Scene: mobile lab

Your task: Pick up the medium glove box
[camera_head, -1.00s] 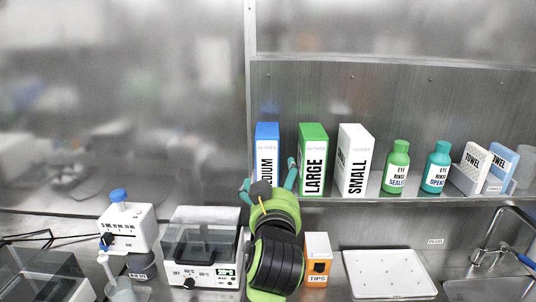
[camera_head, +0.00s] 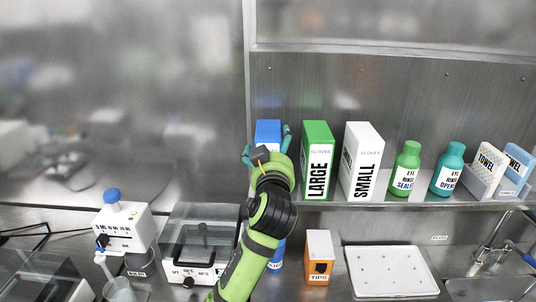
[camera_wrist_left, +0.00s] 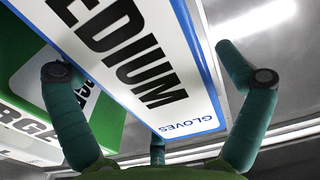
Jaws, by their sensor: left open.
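The medium glove box (camera_head: 268,131), blue and white, stands upright at the left end of the shelf. My left gripper (camera_head: 267,150) is in front of it, with teal fingers spread to both sides, and hides most of its front. In the left wrist view the box's white face with the lettering "EDIUM" (camera_wrist_left: 145,75) and a blue border lies between the spread fingers. The gripper is open, and gaps show between the fingers and the box. My right gripper is in neither view.
The green large box (camera_head: 317,160) stands close to the right of the medium box, then the white small box (camera_head: 362,160). Rinse bottles (camera_head: 406,168) and towel packs are farther right. Below, an orange tips box (camera_head: 319,257) and a white tray (camera_head: 390,271) sit on the counter.

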